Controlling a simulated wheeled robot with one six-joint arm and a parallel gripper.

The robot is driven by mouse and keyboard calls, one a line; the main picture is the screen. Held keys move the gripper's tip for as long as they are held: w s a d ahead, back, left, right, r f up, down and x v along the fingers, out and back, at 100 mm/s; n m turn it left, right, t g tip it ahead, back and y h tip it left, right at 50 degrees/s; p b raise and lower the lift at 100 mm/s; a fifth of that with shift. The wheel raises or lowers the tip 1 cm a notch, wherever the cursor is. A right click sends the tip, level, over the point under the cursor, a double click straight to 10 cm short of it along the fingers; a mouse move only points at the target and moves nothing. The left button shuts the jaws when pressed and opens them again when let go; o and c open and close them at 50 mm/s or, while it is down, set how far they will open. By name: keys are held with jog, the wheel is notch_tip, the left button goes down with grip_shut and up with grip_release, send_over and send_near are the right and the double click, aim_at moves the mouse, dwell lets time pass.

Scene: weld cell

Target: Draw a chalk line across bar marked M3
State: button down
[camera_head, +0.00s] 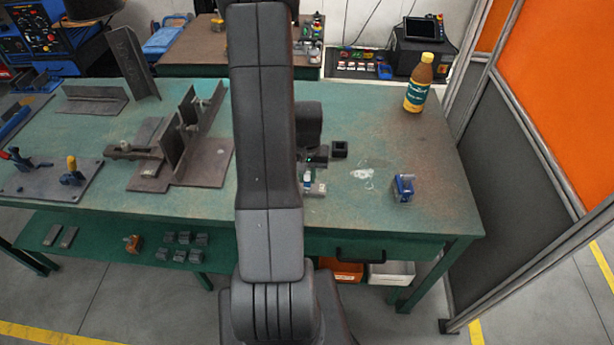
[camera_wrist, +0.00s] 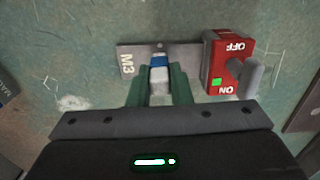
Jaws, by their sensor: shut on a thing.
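The grey bar marked M3 (camera_wrist: 128,64) lies flat in the wrist view, its M3 label at the left end. Its right end meets a red ON/OFF switch block (camera_wrist: 222,68). My gripper (camera_wrist: 160,88) is shut on a white chalk stick with a blue band (camera_wrist: 158,76). The chalk's tip is over the bar's middle; I cannot tell whether it touches. The chalk and fingers hide part of the bar, and I see no chalk line on the visible parts. In the head view one end of the bar (camera_head: 318,190) shows beside my arm, which hides the rest.
The green table (camera_head: 440,200) has a white smear (camera_head: 362,174), a small black block (camera_head: 339,149), a blue item (camera_head: 404,188) and a bottle (camera_head: 418,84) right of my arm. Steel angle pieces (camera_head: 205,160) stand to the left.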

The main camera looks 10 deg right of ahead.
jog(key=shift+w+d, duration=0.15)
jog(key=shift+w, duration=0.25)
jog(key=shift+w, duration=0.1)
jog(key=shift+w+d, duration=0.15)
jog(key=shift+w, duration=0.1)
jog(key=shift+w, duration=0.1)
jog(key=shift+w+d+b, duration=0.1)
jog(key=shift+w+b, duration=0.15)
jog(key=shift+b, duration=0.05)
jog(key=shift+w, duration=0.2)
jog(key=shift+w+d, duration=0.15)
jog(key=shift+r, duration=0.1)
